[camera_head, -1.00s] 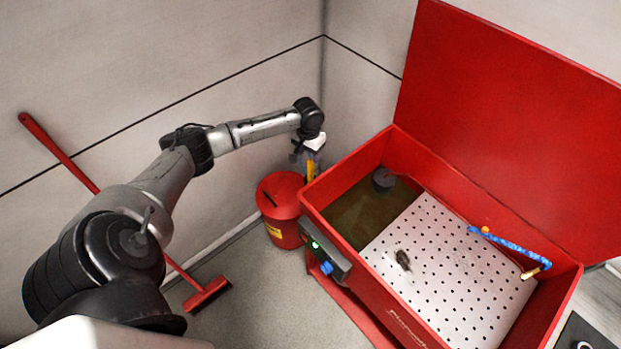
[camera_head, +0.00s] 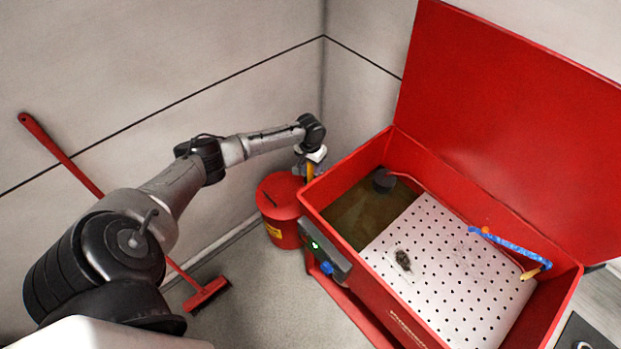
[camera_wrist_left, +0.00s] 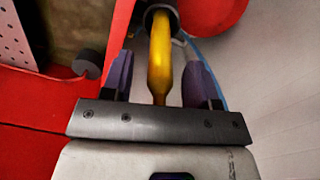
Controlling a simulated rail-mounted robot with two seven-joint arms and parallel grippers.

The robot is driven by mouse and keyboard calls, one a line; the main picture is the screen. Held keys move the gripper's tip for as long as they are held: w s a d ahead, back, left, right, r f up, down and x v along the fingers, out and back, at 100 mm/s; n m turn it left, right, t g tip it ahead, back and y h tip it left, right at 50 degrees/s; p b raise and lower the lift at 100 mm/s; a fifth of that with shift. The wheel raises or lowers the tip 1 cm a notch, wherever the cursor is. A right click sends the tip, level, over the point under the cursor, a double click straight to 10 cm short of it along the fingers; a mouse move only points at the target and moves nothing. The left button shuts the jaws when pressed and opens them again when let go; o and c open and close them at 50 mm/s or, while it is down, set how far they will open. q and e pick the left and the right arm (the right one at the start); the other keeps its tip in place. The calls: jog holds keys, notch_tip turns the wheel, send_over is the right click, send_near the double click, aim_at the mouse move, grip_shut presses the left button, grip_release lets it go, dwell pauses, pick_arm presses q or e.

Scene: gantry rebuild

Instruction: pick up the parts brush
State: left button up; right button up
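The parts brush shows as a yellow handle (camera_wrist_left: 160,62) in the left wrist view, its far end in a dark round holder (camera_wrist_left: 150,14) by the red washer's wall. A small piece of the yellow handle also shows in the head view (camera_head: 310,172). Its bristles are hidden. My left gripper (camera_wrist_left: 160,82) is open, with one dark finger on each side of the handle and a visible gap on both sides. In the head view the left gripper (camera_head: 309,163) is at the washer's left corner, partly hidden by its own wrist. My right gripper is not in view.
The red parts washer (camera_head: 345,172) has its lid (camera_head: 510,110) raised. A perforated tray (camera_head: 450,265), a dark small part (camera_head: 403,260) and a blue hose (camera_head: 510,245) are inside. A red bin (camera_head: 280,195) stands close below the gripper. A red broom (camera_head: 60,155) leans on the wall.

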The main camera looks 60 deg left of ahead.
pick_arm(q)
jog(key=c, duration=1)
jog(key=shift+o, duration=0.2)
